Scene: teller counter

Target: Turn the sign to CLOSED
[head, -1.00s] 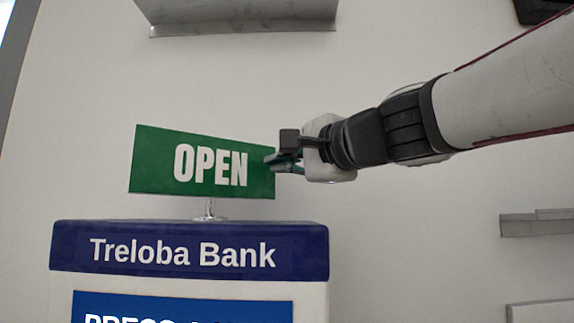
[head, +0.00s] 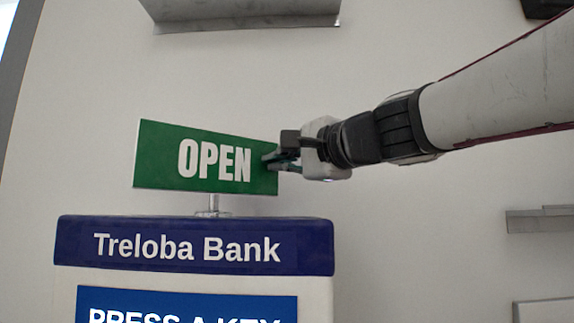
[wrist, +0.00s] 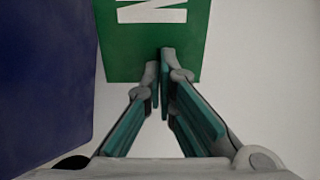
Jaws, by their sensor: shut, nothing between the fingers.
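The green sign (head: 160,155) stands on a short metal post (head: 214,204) and shows the white word OPEN toward the head view. My gripper (head: 270,157) is at the sign's right end, its fingertips overlapping that edge in the head view. In the wrist view the sign (wrist: 122,50) fills the top middle, with part of a white letter showing. My gripper (wrist: 161,60) is shut and empty there, its tips in front of the sign's end. I cannot tell whether they touch it. The sign's other face is hidden.
The post rises from a cabinet with a blue "Treloba Bank" header (head: 190,247) and a blue screen (head: 185,303) below. A metal shelf (head: 245,15) juts from the wall above. Grey ledges (head: 540,221) are at the right. Wall around the sign is bare.

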